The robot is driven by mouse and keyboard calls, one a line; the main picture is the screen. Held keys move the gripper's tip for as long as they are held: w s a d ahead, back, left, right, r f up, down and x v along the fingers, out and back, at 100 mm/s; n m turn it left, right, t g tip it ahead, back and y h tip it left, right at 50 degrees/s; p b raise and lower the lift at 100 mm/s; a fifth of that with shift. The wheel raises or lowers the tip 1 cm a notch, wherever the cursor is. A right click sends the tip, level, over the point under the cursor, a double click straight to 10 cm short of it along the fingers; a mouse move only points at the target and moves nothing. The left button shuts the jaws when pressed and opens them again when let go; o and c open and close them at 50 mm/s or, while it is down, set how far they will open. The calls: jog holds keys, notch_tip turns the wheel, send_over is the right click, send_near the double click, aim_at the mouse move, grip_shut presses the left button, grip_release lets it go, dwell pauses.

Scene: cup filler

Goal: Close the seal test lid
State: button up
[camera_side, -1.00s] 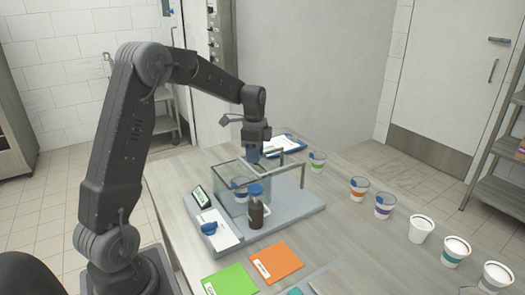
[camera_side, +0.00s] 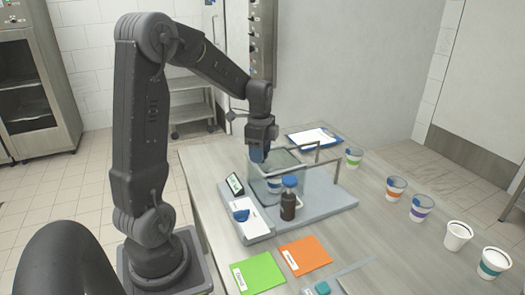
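The seal tester has a grey base (camera_side: 325,198) and a clear box (camera_side: 294,170). Metal rails (camera_side: 328,146) run to the right from its top. A cup (camera_side: 274,185) with a blue band shows through the clear wall. The clear lid is hard to make out against the box, and I cannot tell its exact position. My gripper (camera_side: 258,156) points down at the upper left back edge of the box. Its fingertips are small and partly lost against the clear wall. I cannot tell whether they are shut or touch the lid.
Green (camera_side: 258,273) and orange (camera_side: 305,255) cards lie in front. Several cups (camera_side: 396,189) line the right side.

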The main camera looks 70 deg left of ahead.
jog(key=shift+o, duration=0.9)
jog(key=shift+w, duration=0.1)
jog(key=shift+r, duration=0.15)
notch_tip(320, 180, up, 14)
jog(key=shift+f, duration=0.25)
jog(key=shift+d, duration=0.1)
jog(key=s+d+f+n+t, duration=0.2)
jog(key=s+d+n, duration=0.2)
jog(key=d, duration=0.7)
jog(key=s+d+f+n+t, duration=0.2)
jog(key=s+d+n, duration=0.3)
jog(key=d, duration=0.6)
jog(key=s+t, duration=0.1)
jog(key=s, duration=0.1)
jog(key=shift+s+d+t, duration=0.3)
jog(key=shift+d, duration=0.05)
